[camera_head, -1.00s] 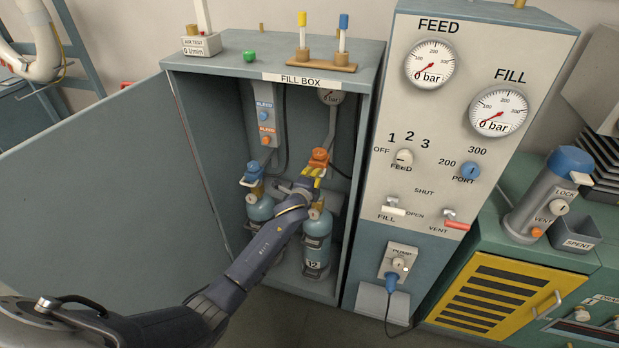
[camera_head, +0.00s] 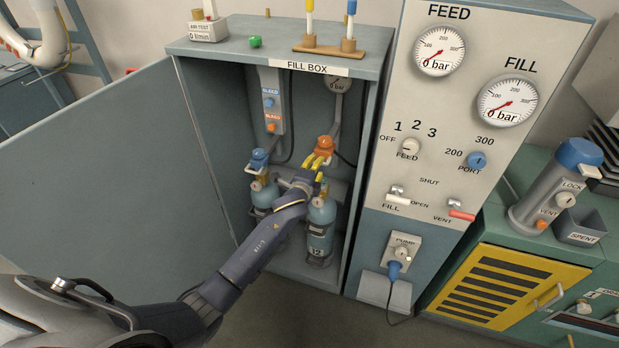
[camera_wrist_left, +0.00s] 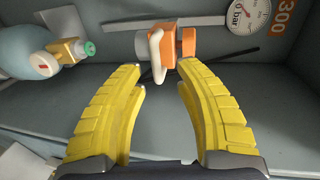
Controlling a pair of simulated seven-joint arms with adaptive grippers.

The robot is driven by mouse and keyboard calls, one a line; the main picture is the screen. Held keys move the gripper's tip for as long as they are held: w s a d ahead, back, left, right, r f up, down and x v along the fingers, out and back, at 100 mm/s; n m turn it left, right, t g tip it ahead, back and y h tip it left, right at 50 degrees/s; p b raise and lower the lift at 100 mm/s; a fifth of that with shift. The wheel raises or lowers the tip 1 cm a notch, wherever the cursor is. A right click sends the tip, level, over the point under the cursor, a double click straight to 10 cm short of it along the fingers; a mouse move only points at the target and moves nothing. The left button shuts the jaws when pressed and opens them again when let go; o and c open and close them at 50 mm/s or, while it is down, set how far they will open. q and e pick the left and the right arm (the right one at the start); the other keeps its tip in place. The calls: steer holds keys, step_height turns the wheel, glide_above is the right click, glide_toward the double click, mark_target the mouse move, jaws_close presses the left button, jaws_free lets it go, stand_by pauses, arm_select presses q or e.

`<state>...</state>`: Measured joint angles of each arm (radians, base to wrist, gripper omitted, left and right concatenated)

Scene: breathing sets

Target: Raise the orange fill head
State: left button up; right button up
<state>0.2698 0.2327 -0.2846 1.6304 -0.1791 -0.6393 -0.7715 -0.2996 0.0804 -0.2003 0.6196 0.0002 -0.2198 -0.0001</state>
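The orange fill head (camera_head: 325,142) is inside the open fill box, above the blue cylinder marked 12 (camera_head: 320,228). In the left wrist view the orange fill head (camera_wrist_left: 183,42) has a pale loop handle and lies just beyond the fingertips. My left gripper (camera_head: 318,164) reaches in from the left, right below the head. Its yellow fingers (camera_wrist_left: 162,72) are apart with nothing clamped between them. The gripper hides the space between the head and the cylinder top. My right gripper is not in view.
A blue fill head (camera_head: 259,159) is over a second cylinder (camera_head: 262,196) to the left. The box door (camera_head: 110,165) is swung open left. The gauge panel (camera_head: 440,110) stands close at right. A bleed unit (camera_head: 270,100) is on the back wall.

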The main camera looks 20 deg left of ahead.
arm_select(q)
steer(key=s+r, duration=0.1)
steer(key=s, duration=0.7)
steer(key=shift+r, duration=0.35)
steer(key=shift+d, duration=0.1)
steer(key=shift+w, duration=0.1)
